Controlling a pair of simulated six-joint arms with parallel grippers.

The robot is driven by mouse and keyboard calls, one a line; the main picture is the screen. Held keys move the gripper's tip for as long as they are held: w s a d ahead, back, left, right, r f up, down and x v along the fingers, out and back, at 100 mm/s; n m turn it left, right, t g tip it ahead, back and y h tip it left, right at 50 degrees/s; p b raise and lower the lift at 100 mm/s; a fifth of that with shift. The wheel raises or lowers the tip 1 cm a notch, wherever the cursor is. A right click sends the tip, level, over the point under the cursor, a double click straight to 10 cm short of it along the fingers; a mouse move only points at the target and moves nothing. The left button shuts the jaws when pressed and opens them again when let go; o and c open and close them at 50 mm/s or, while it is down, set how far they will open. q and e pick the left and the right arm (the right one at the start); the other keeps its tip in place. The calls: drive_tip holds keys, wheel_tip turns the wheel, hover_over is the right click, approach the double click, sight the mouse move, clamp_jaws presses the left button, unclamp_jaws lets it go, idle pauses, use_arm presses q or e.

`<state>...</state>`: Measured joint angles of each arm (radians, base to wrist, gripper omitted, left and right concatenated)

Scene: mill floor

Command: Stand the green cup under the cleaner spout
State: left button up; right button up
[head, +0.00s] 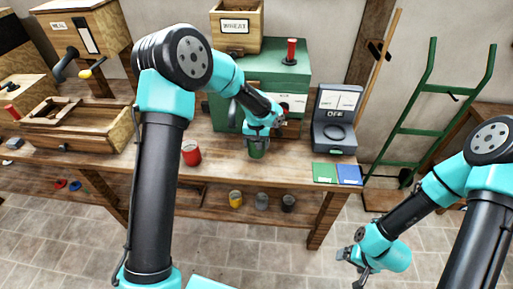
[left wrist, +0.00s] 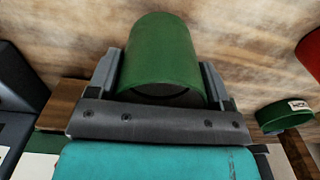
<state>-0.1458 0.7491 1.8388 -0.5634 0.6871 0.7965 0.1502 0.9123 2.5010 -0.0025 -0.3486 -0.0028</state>
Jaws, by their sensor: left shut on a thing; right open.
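The green cup (head: 257,150) is between the fingers of my left gripper (head: 260,135), at the bench's front middle, before the green cabinet machine (head: 273,80). The left wrist view shows the green cup (left wrist: 164,48) with a finger on each side and its dark opening partly hidden by the gripper. I cannot tell whether it touches the bench. I take the green machine with the wheat hopper (head: 237,24) as the cleaner; my left arm hides much of its front, and its spout is not clear. My right gripper (head: 355,268) is open and empty, low over the floor.
A red cup (head: 191,153) stands on the bench (head: 222,172) left of the green cup. A grey device (head: 336,118) marked OFF and green and blue cards (head: 326,173) are at right. Wooden boxes fill the left. Several cups stand on the shelf below.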

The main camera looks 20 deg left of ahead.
use_arm(q)
drive_tip(key=shift+w+a+f, duration=0.1)
drive_tip(key=shift+w+f, duration=0.05)
drive_tip(key=shift+w, duration=0.25)
drive_tip(key=shift+f, duration=1.6)
drive_tip(key=shift+f, duration=0.15)
drive_tip(key=o, duration=1)
drive_tip(key=shift+s, duration=0.1)
drive_tip(key=shift+o, duration=0.2)
wheel_tip(320, 180, up, 12)
drive_tip(key=shift+o, duration=0.2)
